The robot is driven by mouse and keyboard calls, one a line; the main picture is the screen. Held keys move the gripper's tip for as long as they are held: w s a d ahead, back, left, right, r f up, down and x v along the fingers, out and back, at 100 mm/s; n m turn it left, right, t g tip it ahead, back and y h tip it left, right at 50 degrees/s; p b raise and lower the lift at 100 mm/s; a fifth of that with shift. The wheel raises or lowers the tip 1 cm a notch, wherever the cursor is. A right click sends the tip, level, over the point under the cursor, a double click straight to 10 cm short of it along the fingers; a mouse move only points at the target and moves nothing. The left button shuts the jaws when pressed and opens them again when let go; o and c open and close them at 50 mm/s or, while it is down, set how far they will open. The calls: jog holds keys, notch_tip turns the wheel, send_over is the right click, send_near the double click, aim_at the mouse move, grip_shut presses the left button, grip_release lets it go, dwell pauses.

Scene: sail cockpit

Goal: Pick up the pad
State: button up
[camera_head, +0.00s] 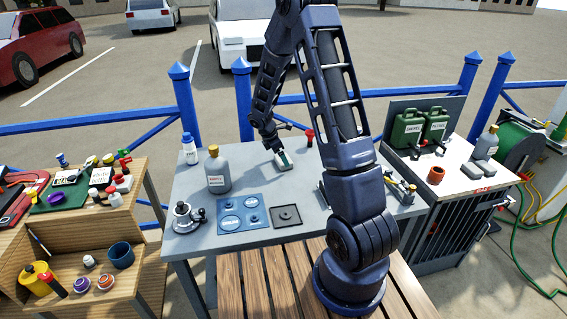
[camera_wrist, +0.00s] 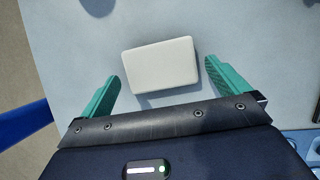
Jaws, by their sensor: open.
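The pad (camera_wrist: 160,64) is a small off-white block with rounded corners, lying flat on the grey table (camera_head: 190,255). In the head view the pad (camera_head: 284,164) shows near the back of the table, partly covered by my gripper (camera_head: 280,154). In the wrist view my gripper (camera_wrist: 165,88) is open, with one green finger on each side of the pad's near part. There is a gap between each finger and the pad. Most of the pad lies beyond the fingertips, and nothing is held.
A grey bottle (camera_head: 218,173), a white bottle (camera_head: 190,150) and a metal pot-like item (camera_head: 186,217) stand on the table's left. A blue mat (camera_head: 243,212) and a dark square plate (camera_head: 286,216) lie at the front. A red-topped item (camera_head: 310,138) stands behind the pad. Blue railing (camera_head: 90,125) runs behind.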

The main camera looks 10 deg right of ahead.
jog(key=shift+x, duration=1.25)
jog(key=c, duration=0.8)
jog(key=shift+r, duration=0.15)
